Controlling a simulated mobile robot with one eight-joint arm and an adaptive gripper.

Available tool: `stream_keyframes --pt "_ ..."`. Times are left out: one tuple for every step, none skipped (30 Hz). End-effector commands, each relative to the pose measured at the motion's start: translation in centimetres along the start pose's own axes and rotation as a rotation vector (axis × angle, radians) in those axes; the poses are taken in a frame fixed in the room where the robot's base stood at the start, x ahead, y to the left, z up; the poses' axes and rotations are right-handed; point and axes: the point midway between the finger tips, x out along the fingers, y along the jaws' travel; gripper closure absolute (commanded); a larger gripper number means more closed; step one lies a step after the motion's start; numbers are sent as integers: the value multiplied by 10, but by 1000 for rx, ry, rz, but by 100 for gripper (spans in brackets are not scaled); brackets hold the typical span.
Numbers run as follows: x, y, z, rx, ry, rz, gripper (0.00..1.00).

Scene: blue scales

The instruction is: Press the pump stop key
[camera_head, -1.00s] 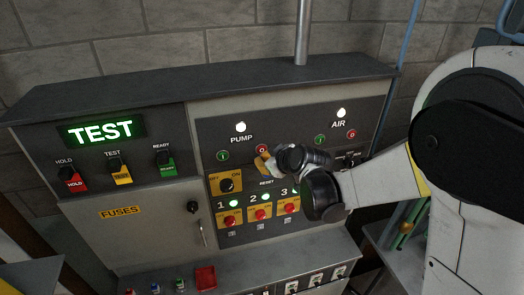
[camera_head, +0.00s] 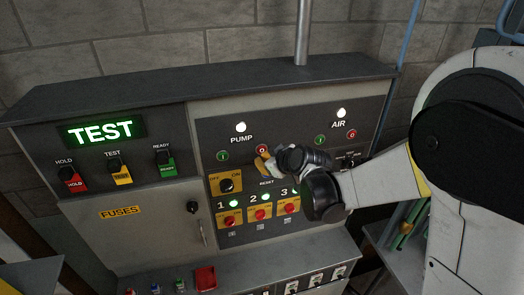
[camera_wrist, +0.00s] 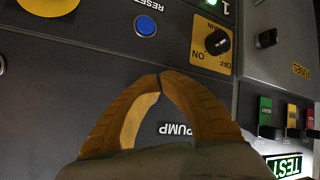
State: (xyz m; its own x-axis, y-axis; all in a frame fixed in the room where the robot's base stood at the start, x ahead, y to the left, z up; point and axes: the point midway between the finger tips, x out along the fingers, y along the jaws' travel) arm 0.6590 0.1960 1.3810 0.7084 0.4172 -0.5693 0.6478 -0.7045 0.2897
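The pump stop key (camera_head: 262,149) is a small round red key marked O, right of the green pump start key (camera_head: 222,156) and under the PUMP label (camera_head: 241,140). In the head view my gripper's yellow fingertips (camera_head: 262,162) are just below the stop key; I cannot tell whether they touch it. In the wrist view my gripper (camera_wrist: 160,78) is shut, its tips together with nothing between them. The PUMP label (camera_wrist: 178,130) shows upside down there, and the stop key does not show, apparently behind the fingers. The white pump lamp (camera_head: 241,127) is lit.
The blue reset button (camera_wrist: 146,26) and the OFF/ON rotary switch (camera_head: 227,186) are close to my fingers. The AIR keys (camera_head: 335,137) are to the right. A green TEST sign (camera_head: 100,131) glows at left.

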Motion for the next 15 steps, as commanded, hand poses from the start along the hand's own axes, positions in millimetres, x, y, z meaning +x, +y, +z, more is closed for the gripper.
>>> stream_keyframes --pt "0 0 0 0 0 0 100" --pt "0 0 0 0 0 0 100" --pt "0 0 0 0 0 0 100" --pt "1 0 0 0 0 0 100" --pt "1 0 0 0 0 0 100" --pt "2 1 -1 0 0 0 100" --pt "3 1 -1 0 0 0 100" --pt "4 2 -1 0 0 0 100" --pt "6 2 -2 0 0 0 100" --pt "6 3 -2 0 0 0 100" --pt "7 3 -3 0 0 0 100" --pt "7 3 -3 0 0 0 100" --pt "7 4 -3 0 0 0 100" --pt "7 4 -4 0 0 0 100" --pt "7 4 -4 0 0 0 100"
